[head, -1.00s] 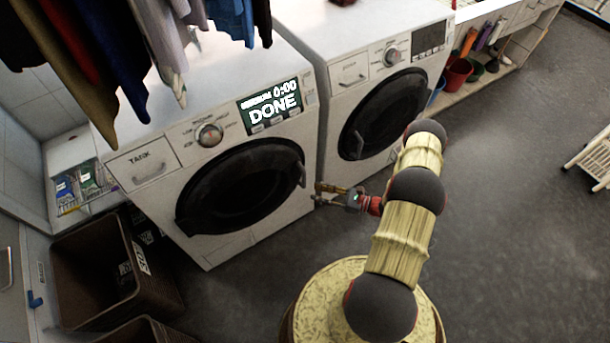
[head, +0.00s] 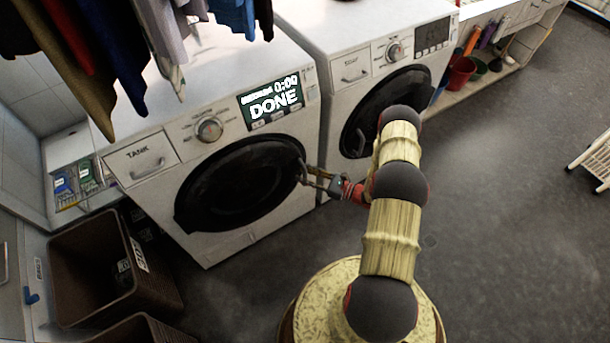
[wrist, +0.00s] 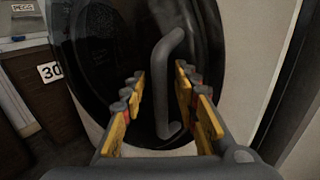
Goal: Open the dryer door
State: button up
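The dryer (head: 160,200), a white machine with a "TANK" drawer and a "DONE" display, stands at the left in the head view. Its round dark door (head: 235,185) looks shut. The door handle (wrist: 165,80) is a grey vertical bar on the door's right side, seen upright in the wrist view. My gripper (head: 309,176) is at the handle in the head view. In the wrist view my gripper (wrist: 162,95) is open, with its yellow-padded fingers on either side of the handle's lower part. Gaps show between the fingers and the bar.
A second white machine (head: 345,30) stands close on the right. Clothes (head: 120,45) hang over the dryer's top left. Brown baskets (head: 100,265) stand at the lower left. The grey floor (head: 500,200) at the right is mostly clear.

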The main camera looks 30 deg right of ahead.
jog(key=shift+c, duration=0.2)
grip_shut()
dwell(0.7)
